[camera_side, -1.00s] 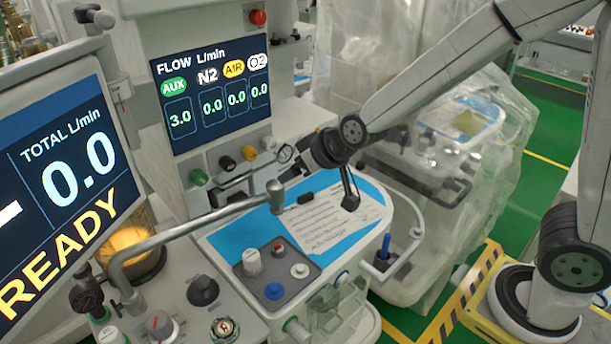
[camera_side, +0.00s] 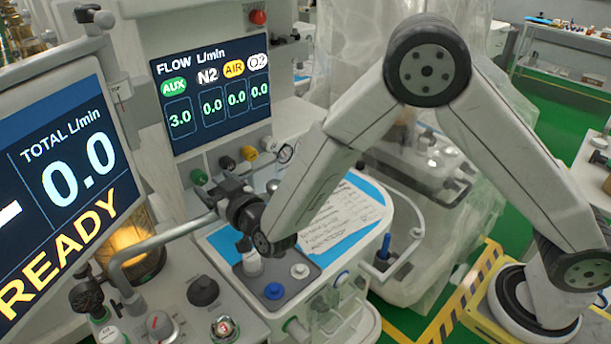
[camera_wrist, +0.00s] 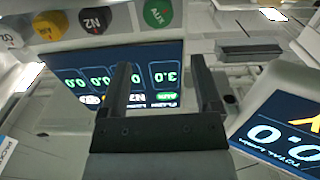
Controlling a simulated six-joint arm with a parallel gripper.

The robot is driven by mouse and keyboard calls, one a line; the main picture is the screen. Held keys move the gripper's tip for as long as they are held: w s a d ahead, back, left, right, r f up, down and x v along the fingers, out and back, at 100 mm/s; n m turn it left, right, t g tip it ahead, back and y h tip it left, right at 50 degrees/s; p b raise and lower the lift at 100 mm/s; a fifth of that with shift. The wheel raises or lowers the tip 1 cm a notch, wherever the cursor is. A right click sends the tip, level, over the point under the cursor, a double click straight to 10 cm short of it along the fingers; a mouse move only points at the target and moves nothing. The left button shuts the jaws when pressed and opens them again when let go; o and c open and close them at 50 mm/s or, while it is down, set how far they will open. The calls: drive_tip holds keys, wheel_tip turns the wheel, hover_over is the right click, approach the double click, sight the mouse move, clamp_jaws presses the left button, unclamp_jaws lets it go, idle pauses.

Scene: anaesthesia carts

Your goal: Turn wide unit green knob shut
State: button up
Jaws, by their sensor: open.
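The green knob (camera_side: 199,177) sits at the left end of the knob row below the FLOW screen (camera_side: 210,90). That screen shows AUX 3.0 and 0.0 for N2, AIR and O2. In the wrist view the green knob (camera_wrist: 158,12), marked AUX, is at the top edge and partly cut off, upside down. My gripper (camera_side: 212,192) is just in front of and below the knob in the side view. In the wrist view my gripper (camera_wrist: 163,72) has its two dark fingers apart with nothing between them. The knob lies beyond the fingertips, apparently untouched.
The black N2 knob (camera_wrist: 95,20) and yellow knob (camera_wrist: 48,25) stand beside the green one. A grey rail (camera_side: 165,235) crosses in front, close to my gripper. A second screen (camera_side: 60,185) reads TOTAL 0.0 READY at left. A blue-white worktop (camera_side: 350,238) lies below.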

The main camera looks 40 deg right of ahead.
sight(202, 180)
drive_tip(key=shift+f, duration=1.2)
drive_tip(key=shift+w, duration=0.1)
drive_tip(key=shift+w, duration=3.8)
clamp_jaws()
